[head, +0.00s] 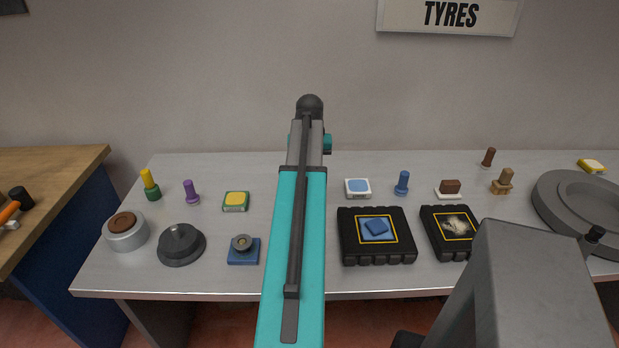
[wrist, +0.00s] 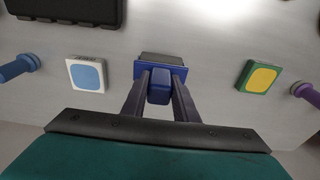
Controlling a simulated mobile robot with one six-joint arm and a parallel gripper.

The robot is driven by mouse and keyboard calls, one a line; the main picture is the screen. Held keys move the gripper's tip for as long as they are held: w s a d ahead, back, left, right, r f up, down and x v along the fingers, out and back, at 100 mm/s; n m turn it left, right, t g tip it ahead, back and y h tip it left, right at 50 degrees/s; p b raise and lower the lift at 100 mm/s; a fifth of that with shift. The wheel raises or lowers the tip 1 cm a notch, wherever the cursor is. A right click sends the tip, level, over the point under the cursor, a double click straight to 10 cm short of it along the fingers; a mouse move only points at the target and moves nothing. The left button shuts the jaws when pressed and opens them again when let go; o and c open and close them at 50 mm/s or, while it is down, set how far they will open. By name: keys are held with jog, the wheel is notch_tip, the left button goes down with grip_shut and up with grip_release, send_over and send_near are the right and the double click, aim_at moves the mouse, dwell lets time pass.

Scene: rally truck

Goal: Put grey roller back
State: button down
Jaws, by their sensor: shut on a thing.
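My gripper (wrist: 159,88) is shut on a small tool with a blue block-shaped grip (wrist: 159,90), a flat blue plate and a grey part (wrist: 162,58) beyond it. This appears to be the grey roller, though a rolling shape cannot be made out. In the wrist view it is between a white pad with a blue top (wrist: 87,75) and a green pad with a yellow top (wrist: 258,77). Whether it touches the bench, I cannot tell. In the head view my arm hides the gripper and the held tool.
On the grey bench (head: 220,280) are a blue base with a grey ring (head: 243,249), a dark grey knob (head: 181,244), a blue peg (head: 402,183), a purple peg (head: 190,193) and two black trays (head: 348,250), (head: 436,238). A large grey disc (head: 560,205) fills the right.

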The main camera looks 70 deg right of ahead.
jog(key=shift+d, duration=0.1)
jog(key=shift+w+d, duration=0.4)
jog(key=shift+d, duration=0.4)
notch_tip(320, 180, down, 2)
jog(key=shift+a+p, duration=0.15)
jog(key=shift+p, duration=0.65)
jog(key=shift+f, duration=0.6)
jog(key=shift+f, duration=0.3)
jog(key=c, duration=1.4)
grip_release()
jog(key=shift+s+a+r+b, duration=0.1)
jog(key=shift+r+b, duration=0.35)
jog(key=shift+r, duration=0.65)
jog(key=shift+s+a+r+b, duration=0.1)
jog(key=shift+r+b, duration=0.3)
jog(key=shift+r, duration=0.7)
jog(key=shift+s+a+r+b, duration=0.15)
jog(key=shift+r+b, duration=0.1)
jog(key=shift+r, duration=1.35)
jog(key=shift+s+a+r+b, duration=0.1)
jog(key=shift+a+r+b, duration=0.1)
jog(key=shift+r, duration=1.35)
jog(key=shift+s+a+r+b, duration=0.15)
jog(key=shift+r+b, duration=0.1)
jog(key=shift+r, duration=1.35)
